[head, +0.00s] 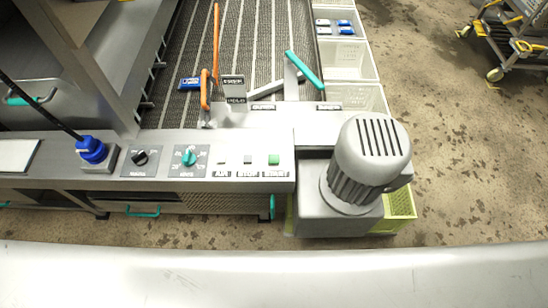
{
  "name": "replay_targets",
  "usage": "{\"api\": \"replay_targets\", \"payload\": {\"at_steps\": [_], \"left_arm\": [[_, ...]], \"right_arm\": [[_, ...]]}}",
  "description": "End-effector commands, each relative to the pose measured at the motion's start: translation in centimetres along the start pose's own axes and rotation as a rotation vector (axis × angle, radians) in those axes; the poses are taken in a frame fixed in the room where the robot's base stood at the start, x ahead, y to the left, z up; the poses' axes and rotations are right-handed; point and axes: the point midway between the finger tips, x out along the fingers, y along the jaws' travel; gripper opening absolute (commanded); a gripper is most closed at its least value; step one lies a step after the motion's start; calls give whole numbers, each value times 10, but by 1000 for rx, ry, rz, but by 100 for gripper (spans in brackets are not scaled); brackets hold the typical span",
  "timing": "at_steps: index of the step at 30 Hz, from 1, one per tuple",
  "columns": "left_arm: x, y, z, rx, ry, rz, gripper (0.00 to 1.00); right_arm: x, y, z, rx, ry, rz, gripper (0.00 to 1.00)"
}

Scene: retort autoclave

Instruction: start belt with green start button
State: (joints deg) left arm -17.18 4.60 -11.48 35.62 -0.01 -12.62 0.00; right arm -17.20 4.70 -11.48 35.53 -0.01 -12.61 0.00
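The green start button (274,160) sits at the right end of the grey control panel (232,182), above a label reading START. To its left are a dark stop button (248,160) and a pale button (222,161) labelled AIR or similar. The ribbed dark belt (245,45) runs away from me behind the panel. A blue item (189,84) lies at its left side. Neither of my grippers shows in the head view.
A grey motor (371,150) stands right of the panel. Two knobs (189,157) and a blue-based joystick (91,150) are on the panel's left. White bins (346,60) line the belt's right side. A wheeled cart (510,40) stands far right; floor between is clear.

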Motion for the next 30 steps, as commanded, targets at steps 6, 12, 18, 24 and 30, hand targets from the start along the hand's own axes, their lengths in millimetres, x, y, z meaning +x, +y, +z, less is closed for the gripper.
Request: {"api": "replay_targets", "payload": {"at_steps": [6,12,18,24,30], "left_arm": [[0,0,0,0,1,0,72],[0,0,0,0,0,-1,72],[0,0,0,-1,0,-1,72],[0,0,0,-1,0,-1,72],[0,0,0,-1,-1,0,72]], "right_arm": [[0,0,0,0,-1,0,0],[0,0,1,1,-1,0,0],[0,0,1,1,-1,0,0],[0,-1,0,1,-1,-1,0],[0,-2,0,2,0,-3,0]]}}
